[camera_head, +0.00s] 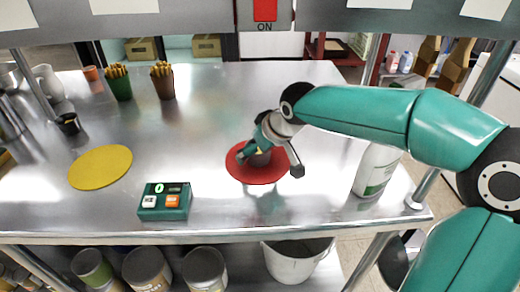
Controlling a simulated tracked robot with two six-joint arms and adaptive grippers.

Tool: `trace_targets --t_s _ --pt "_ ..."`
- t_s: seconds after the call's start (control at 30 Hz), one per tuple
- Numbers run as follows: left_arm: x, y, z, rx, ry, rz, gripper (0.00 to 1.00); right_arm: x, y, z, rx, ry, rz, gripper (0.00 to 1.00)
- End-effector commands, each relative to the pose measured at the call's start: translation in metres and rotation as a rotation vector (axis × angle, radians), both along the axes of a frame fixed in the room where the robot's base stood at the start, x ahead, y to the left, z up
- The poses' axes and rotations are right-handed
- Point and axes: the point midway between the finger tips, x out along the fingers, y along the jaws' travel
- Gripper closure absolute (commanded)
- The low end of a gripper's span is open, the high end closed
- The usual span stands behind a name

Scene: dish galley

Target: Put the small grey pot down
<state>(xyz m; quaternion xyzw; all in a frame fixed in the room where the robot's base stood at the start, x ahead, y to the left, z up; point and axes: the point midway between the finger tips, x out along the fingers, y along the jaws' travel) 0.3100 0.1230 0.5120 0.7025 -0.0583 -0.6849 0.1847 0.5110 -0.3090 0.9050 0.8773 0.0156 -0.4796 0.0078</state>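The small grey pot (261,158) shows as a small dark grey shape at the red round mat (245,174), mostly hidden by my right gripper. It appears to stand on the mat, though its base is hard to make out. My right gripper (270,164) reaches in from the right, low over the mat. Its fingers are spread, one left of the pot and one apart from it on the right, past the mat's edge. My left gripper is not in view.
A yellow round mat (101,167) lies at left. A teal button box (165,201) sits at the front edge. A white bottle (377,170) stands at right, below my arm. Green (118,83) and brown (162,80) cups of fries stand behind. The middle back is clear.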

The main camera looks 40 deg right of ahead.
Motion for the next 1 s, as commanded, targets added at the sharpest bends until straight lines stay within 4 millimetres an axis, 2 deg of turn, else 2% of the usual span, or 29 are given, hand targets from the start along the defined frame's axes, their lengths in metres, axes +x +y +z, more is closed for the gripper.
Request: trace_targets --t_s 0.17,0.6,1.0 --pt "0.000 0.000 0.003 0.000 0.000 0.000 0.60 -0.002 0.000 0.007 0.000 -0.002 0.000 0.10" --pt "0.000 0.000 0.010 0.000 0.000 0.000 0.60 -0.036 -0.001 0.061 0.000 -0.003 0.000 0.10" --pt "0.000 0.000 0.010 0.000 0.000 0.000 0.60 -0.040 -0.001 0.066 0.000 0.000 0.001 0.10"
